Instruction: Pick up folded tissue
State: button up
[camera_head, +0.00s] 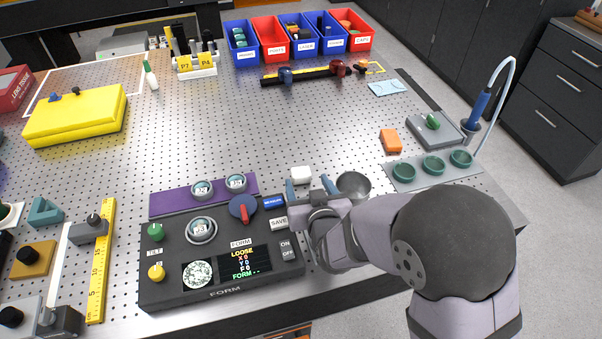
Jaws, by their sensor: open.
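A small white folded pad (301,174), which looks like the folded tissue, lies on the perforated metal table just behind the console. My gripper (309,187) is open, with its two blue fingertips on either side of the near part of the pad. I cannot tell from this view whether the fingertips touch it or how high they are above the table. My wrist hides the table just in front of the fingers.
A metal cup (354,188) stands close to the right of my gripper. The black console (215,262) is to the left and in front. Green dishes (433,165) and an orange block (390,140) are farther right. The table behind the pad is clear.

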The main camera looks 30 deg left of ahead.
aim_at(302, 174)
jog(key=shift+w+a, duration=0.1)
jog(key=shift+p+x, duration=1.05)
jog(key=shift+x, duration=0.8)
jog(key=shift+w+a+f, duration=0.2)
jog(key=shift+w+a, duration=0.25)
jog(key=shift+a, duration=0.1)
jog(key=c, duration=1.1)
